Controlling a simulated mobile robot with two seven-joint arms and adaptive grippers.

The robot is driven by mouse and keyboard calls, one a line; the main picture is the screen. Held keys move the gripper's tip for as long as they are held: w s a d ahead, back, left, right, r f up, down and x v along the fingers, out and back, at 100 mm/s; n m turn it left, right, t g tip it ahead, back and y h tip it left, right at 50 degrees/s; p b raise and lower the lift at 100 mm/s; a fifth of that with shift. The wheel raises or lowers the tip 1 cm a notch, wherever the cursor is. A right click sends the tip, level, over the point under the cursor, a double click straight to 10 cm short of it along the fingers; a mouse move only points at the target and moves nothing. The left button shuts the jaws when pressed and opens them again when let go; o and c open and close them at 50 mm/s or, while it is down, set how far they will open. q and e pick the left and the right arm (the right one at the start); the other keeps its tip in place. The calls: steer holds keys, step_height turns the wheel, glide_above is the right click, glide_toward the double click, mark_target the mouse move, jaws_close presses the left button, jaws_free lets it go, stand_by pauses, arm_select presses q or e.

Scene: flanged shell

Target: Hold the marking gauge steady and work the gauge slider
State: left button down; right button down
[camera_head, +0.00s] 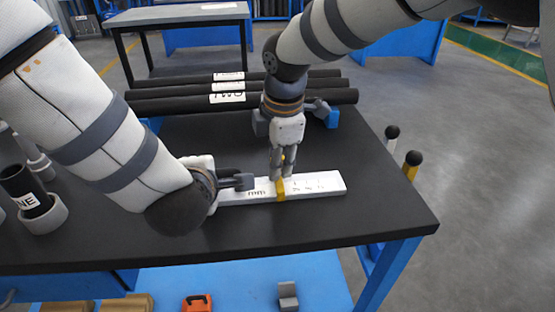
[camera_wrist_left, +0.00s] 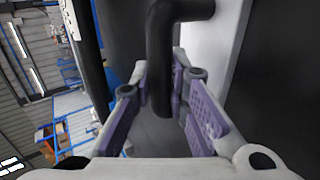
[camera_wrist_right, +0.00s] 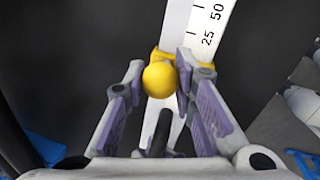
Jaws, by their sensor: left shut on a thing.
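The marking gauge (camera_head: 325,183) is a long white bar with printed scale marks, lying flat on the black table. Its bent black handle (camera_wrist_left: 160,60) is at the left end. My left gripper (camera_head: 232,181) is shut on this handle, which passes between its fingers in the left wrist view. The yellow gauge slider (camera_head: 281,191) straddles the bar around its middle. Its round yellow knob (camera_wrist_right: 159,77) stands between the fingers of my right gripper (camera_wrist_right: 160,70). That gripper points down from above, its fingers apart on either side of the knob; the right finger looks closer.
Several black labelled tubes (camera_head: 170,104) lie along the table's back. A black cylinder (camera_head: 25,187) in a grey ring holder stands at the left. Two posts with black ball tops (camera_head: 411,160) are past the right edge. The front right of the table (camera_head: 370,220) is clear.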

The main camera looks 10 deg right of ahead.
steer(key=shift+d, duration=2.6)
steer(key=c, duration=1.3)
jaws_free()
steer(key=shift+r, duration=0.15)
step_height(320, 180, up, 12)
steer(key=s, duration=0.2)
steer(key=shift+s+d+f, duration=0.15)
steer(key=shift+f, duration=0.05)
arm_select(q)
steer(key=c, duration=1.5)
jaws_free()
